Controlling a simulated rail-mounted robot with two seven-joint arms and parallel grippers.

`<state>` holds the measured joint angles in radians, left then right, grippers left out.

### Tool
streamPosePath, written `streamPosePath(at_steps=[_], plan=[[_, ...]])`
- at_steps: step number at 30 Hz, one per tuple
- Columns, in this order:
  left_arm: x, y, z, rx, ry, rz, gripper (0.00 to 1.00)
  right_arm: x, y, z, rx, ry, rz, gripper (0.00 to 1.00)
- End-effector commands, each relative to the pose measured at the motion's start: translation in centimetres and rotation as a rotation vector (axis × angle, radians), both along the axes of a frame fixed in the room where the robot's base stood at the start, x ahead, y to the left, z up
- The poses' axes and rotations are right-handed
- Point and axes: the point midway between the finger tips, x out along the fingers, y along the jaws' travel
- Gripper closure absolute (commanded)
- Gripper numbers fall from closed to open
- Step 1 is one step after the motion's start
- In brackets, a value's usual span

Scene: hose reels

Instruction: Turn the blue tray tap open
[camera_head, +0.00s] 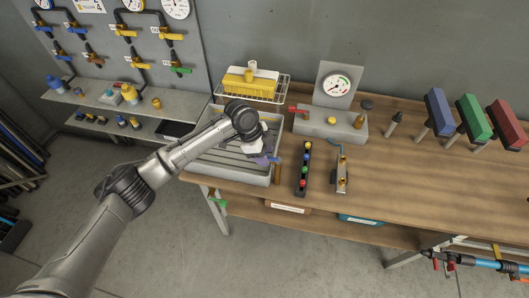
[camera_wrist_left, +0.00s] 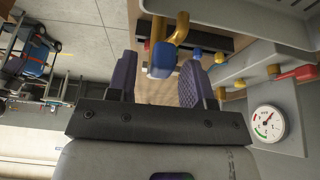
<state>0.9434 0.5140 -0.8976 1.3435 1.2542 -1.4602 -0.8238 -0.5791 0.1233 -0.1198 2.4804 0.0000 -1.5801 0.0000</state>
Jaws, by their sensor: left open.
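The blue tap handle (camera_wrist_left: 162,62) shows in the left wrist view on a brass pipe (camera_wrist_left: 182,28) beside the grey tray (camera_wrist_left: 245,16). My left gripper (camera_head: 264,160) is open. Its two purple fingers stand on either side of the blue handle in the wrist view, with visible gaps; I cannot tell how far the handle reaches between them. In the head view the gripper is at the front right corner of the grey tray (camera_head: 232,171), close to a brass pipe (camera_head: 278,172). The blue handle is hidden there. My right gripper is not in view.
A strip of coloured knobs (camera_head: 304,168) and a small brass-fitted manifold (camera_head: 342,172) stand right of the tray. Behind are a gauge box (camera_head: 330,125) with a red lever and a wire rack (camera_head: 275,99) with a yellow block. The table's right front is clear.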

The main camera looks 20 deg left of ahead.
Motion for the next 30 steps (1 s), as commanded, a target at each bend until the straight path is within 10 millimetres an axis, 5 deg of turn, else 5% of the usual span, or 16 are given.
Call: streamPosePath(at_steps=[4,18,30], plan=[[0.0,0.0,0.0,0.0,0.0,0.0,0.54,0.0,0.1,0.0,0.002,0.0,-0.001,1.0],[0.0,0.0,0.0,0.0,0.0,0.0,0.99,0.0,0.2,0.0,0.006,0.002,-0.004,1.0],[-0.5,-0.1,0.6,-0.002,0.003,0.083,1.0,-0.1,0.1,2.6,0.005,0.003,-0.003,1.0]])
